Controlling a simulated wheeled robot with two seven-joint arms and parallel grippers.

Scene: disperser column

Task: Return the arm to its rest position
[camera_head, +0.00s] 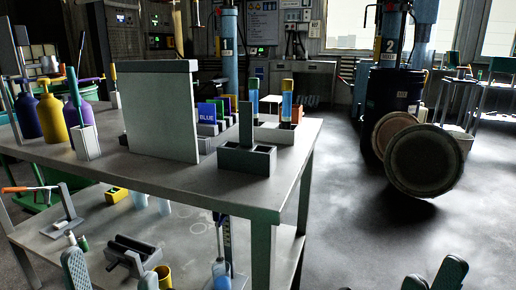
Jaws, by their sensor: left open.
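My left gripper (111,276) is at the bottom left edge of the head view, in front of the workbench's lower shelf. Its two ribbed grey fingers stand well apart with nothing seen held between them. My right gripper (433,278) is at the bottom right, over the dark floor. Its fingertips stand apart, closer together than the left ones, and no object shows between them. The rest of both arms is below the frame.
A metal workbench (215,195) fills the left, with a grey upright panel (161,112), bottles and a dark holder (247,170) on top. Its lower shelf (190,232) holds small tools. A dark drum (395,95) and round discs stand at right. The right-hand floor (370,245) is open.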

